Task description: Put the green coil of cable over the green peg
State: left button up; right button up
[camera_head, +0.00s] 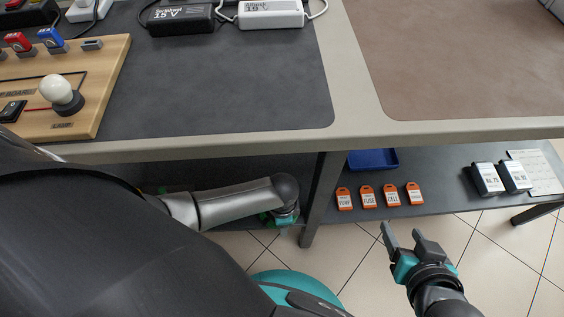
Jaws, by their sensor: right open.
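I see neither a green coil of cable nor a green peg that I can make out in the head view. My right gripper (403,236) is open and empty, above the tiled floor in front of the lower shelf. Its two grey fingers point up the picture, towards the shelf with the orange tags. My left arm comes in from the left and reaches under the bench edge. Its gripper fingers do not show. Small green patches show by the end of that arm, too small to tell what they are.
The benchtop (340,70) above holds a wooden lamp board (108,75) and power adapters (270,14). A bench leg (316,200) stands between my arms.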

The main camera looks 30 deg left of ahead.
pick_arm(q)
jog(key=shift+r+p, duration=0.3)
jog(key=shift+r, duration=0.2)
notch_tip(320, 180, up, 3)
jog(key=shift+f+p, duration=0.1)
jog(key=shift+p, duration=0.9)
jog(key=shift+r+p, duration=0.45)
jog(key=shift+r, duration=0.15)
jog(key=shift+r+p, duration=0.3)
jog(key=shift+r, duration=0.15)
jog(key=shift+s+d+r, duration=0.1)
jog(key=shift+d, duration=0.1)
jog(key=s+d+r+n+t+h, duration=0.1)
jog(key=d+r+n+t+h, duration=0.15)
jog(key=d+r, duration=0.3)
jog(key=s+a+r+n+t+y, duration=0.1)
jog(key=s+a+r+n+y, duration=0.1)
jog(key=a+r+n, duration=0.4)
notch_tip(320, 180, up, 3)
jog(key=shift+a+f+t, duration=0.2)
jog(key=shift+a+t, duration=0.15)
jog(key=shift+a, duration=0.5)
pick_arm(e)
jog(key=s+d+f+g+h, duration=0.2)
jog(key=s+d+f+g, duration=0.1)
jog(key=s+d+g, duration=0.1)
jog(key=shift+d+f+m+g, duration=0.25)
jog(key=shift+d+m+g, duration=0.05)
jog(key=shift+d, duration=0.1)
